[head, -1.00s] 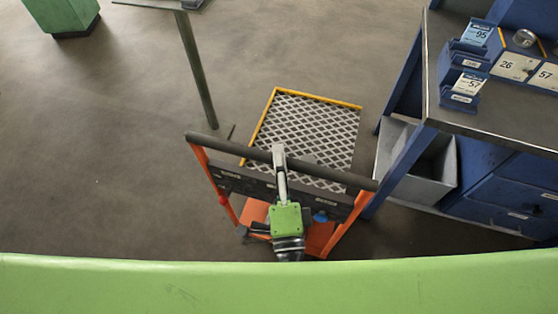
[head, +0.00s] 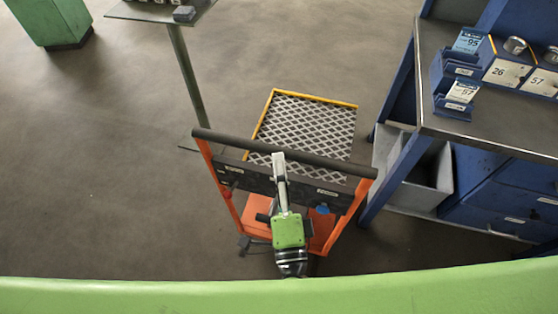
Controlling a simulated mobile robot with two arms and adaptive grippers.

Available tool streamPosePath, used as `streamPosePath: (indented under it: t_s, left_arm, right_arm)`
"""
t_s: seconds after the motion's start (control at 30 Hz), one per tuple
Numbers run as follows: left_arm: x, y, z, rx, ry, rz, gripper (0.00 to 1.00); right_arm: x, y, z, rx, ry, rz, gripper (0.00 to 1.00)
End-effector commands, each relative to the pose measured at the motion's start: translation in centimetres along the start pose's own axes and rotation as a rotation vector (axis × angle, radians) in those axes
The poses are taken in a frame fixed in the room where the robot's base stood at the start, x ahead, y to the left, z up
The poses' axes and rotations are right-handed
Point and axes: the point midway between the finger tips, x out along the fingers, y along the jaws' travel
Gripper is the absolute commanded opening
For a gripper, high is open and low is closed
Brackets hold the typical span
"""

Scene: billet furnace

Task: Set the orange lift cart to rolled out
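The orange lift cart (head: 229,203) stands at lower centre in the head view, with orange side posts, a dark cross panel and a dark handle bar (head: 325,165) on top. The bar lies slightly slanted, its left end higher in the picture. My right gripper (head: 278,157) reaches up from below over the panel, and its tip overlaps the middle of the bar. I see its fingers edge-on, so I cannot tell whether they are closed around the bar. My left gripper is not in view. The cart's lower part is partly hidden by my arm and green body.
A blue workbench (head: 433,120) with bins and a grey box (head: 419,185) beneath stands close on the right. A small stand (head: 182,78) is at upper left. Left floor is clear.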

Motion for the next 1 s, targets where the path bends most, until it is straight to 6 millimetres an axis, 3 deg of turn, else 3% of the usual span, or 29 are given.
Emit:
streamPosePath:
  t_s: [0.2,0.43,0.63,1.0]
  left_arm:
    - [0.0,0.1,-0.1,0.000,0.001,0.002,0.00]
    - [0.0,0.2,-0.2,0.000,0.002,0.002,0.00]
    - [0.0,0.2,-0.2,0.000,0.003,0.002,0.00]
    - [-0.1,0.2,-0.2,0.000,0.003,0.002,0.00]
  right_arm:
    - [-5.0,0.0,0.1,0.000,-0.002,0.004,0.36]
    - [-9.0,-0.1,0.1,0.001,-0.001,0.001,0.36]
    - [-10.3,-0.2,0.1,0.001,-0.001,-0.002,0.36]
    - [-10.2,-0.4,0.0,0.007,0.009,0.016,0.36]
